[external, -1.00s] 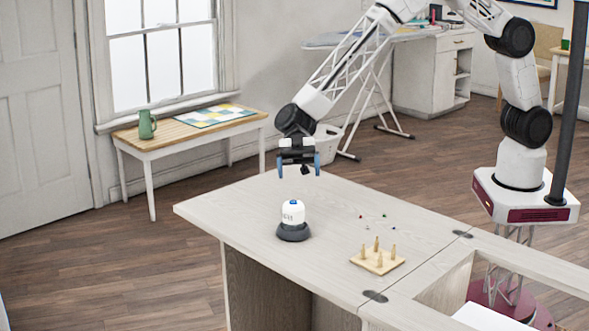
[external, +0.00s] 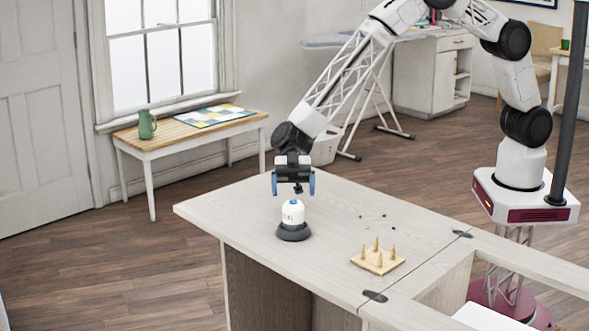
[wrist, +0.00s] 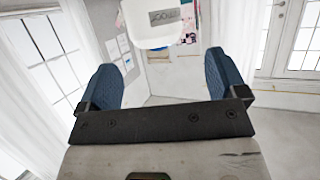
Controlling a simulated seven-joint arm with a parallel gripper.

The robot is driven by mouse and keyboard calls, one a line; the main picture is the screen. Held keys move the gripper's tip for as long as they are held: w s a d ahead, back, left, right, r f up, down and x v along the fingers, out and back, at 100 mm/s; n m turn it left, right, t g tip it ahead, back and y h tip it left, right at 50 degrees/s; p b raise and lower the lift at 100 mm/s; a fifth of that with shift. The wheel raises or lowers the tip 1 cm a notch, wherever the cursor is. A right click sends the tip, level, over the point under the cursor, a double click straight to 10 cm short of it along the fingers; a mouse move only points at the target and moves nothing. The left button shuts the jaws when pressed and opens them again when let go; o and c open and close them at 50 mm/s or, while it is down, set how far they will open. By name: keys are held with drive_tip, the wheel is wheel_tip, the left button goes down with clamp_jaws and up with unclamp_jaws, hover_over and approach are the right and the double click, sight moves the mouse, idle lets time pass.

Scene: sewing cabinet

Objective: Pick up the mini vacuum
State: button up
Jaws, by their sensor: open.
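The mini vacuum (external: 293,213) stands upright on the pale wooden cabinet top in the external view. It has a white domed body with dark lettering, a small blue spot on top and a dark grey base. My gripper (external: 293,189) is just above it in that view, pointing down, with its blue fingers spread and nothing held between them. In the wrist view the two blue fingers stand apart around an empty gap at my gripper (wrist: 160,78). A white rounded shape with a grey label (wrist: 160,20) shows at the top there; I cannot tell whether it is the vacuum.
A small wooden board with upright pegs (external: 377,260) stands right of the vacuum. Several tiny coloured pins (external: 376,219) lie behind it. The cabinet top (external: 240,210) is clear around the vacuum, and its left edge is near. An opening (external: 447,283) lies at the right.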

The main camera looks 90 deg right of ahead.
sight(293, 201)
drive_tip(key=shift+a+f, duration=0.1)
drive_tip(key=shift+a, duration=0.05)
drive_tip(key=shift+x, duration=2.55)
drive_tip(key=shift+c, duration=0.2)
drive_tip(key=c, duration=1.2)
drive_tip(key=shift+o, duration=0.2)
